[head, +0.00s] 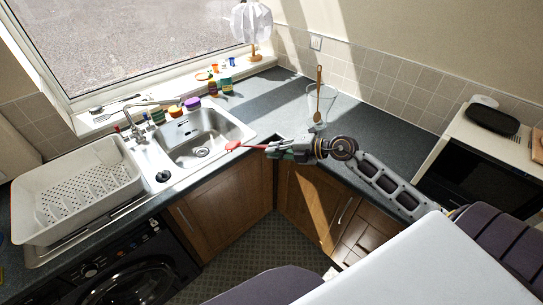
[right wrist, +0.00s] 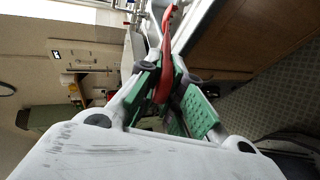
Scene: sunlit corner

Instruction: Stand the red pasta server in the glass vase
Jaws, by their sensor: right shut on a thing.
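The red pasta server (head: 248,146) is in the head view, held roughly level with its head pointing left, near the counter's front edge by the sink. My right gripper (head: 290,150) is shut on its handle. In the right wrist view the red pasta server (right wrist: 164,62) lies between the green pads of my right gripper (right wrist: 168,88). The glass vase (head: 318,115) stands upright on the counter in the corner, behind and to the right of the gripper. A wooden spoon (head: 319,88) stands in it. My left gripper is not in view.
A sink (head: 203,138) is at the left, with a white dish rack (head: 78,187) beside it. Colourful sponges and small items line the windowsill, with a lamp (head: 252,24). A microwave (head: 480,170) stands at the right. The counter around the vase is mostly clear.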

